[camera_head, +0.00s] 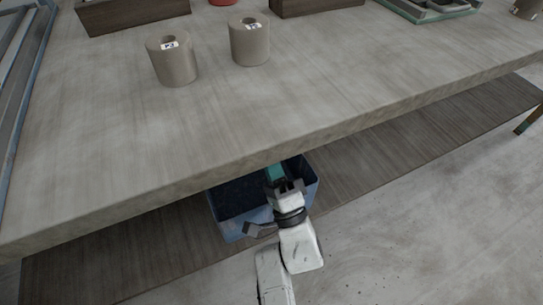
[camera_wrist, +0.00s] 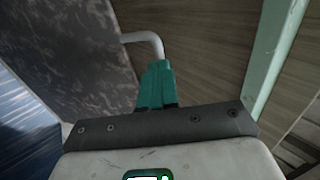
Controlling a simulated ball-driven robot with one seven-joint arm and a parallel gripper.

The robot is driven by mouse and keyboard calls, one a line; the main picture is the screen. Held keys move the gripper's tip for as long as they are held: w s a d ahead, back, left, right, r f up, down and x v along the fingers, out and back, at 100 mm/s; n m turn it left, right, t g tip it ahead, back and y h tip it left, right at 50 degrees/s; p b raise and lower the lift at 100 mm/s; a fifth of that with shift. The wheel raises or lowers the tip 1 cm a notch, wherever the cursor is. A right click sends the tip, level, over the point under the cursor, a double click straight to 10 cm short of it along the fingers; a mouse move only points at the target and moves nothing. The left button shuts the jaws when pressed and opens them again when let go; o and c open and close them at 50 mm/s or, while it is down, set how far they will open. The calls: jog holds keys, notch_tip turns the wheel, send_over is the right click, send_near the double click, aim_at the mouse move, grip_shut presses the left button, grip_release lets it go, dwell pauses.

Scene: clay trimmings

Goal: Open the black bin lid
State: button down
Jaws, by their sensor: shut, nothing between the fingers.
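A blue bin (camera_head: 228,228) stands under the table, by the lower shelf, in the head view. A dark speckled surface (camera_head: 236,197) fills its top; I cannot tell whether it is the lid or the inside. In the wrist view a dark speckled panel (camera_wrist: 70,50) is at upper left, with a pale bent bar (camera_wrist: 148,38) at its right edge, like a handle. My gripper (camera_head: 276,172) is at the bin's right part, just below the table edge. Its teal fingers (camera_wrist: 156,82) are shut and empty, close to the bar; contact is unclear.
The grey tabletop (camera_head: 330,85) overhangs the bin and my gripper. Two clay-coloured cylinders (camera_head: 172,60) (camera_head: 249,40) stand on it. The brown lower shelf (camera_head: 400,145) runs behind the bin. A pale green strip (camera_wrist: 270,60) is close on the right in the wrist view. Floor (camera_head: 440,220) at right is clear.

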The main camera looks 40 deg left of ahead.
jog(key=shift+h, duration=0.7)
jog(key=r+p, duration=0.1)
jog(key=a+r+p, duration=0.1)
jog(key=p, duration=0.1)
jog(key=w+a+r+p, duration=0.1)
jog(key=shift+r, duration=0.3)
jog(key=shift+w+a+r+g+h+p, duration=0.3)
jog(key=shift+a+r+p, duration=0.3)
jog(key=shift+p, duration=0.65)
jog(key=shift+w+a+r+g+h+p, duration=0.2)
jog(key=shift+a+r+h+p, duration=0.25)
jog(key=shift+a+p, duration=0.55)
jog(key=shift+w+a+r+g+h+p, duration=0.25)
jog(key=shift+a+r+p, duration=0.25)
jog(key=shift+p, duration=0.95)
jog(key=shift+d, duration=0.15)
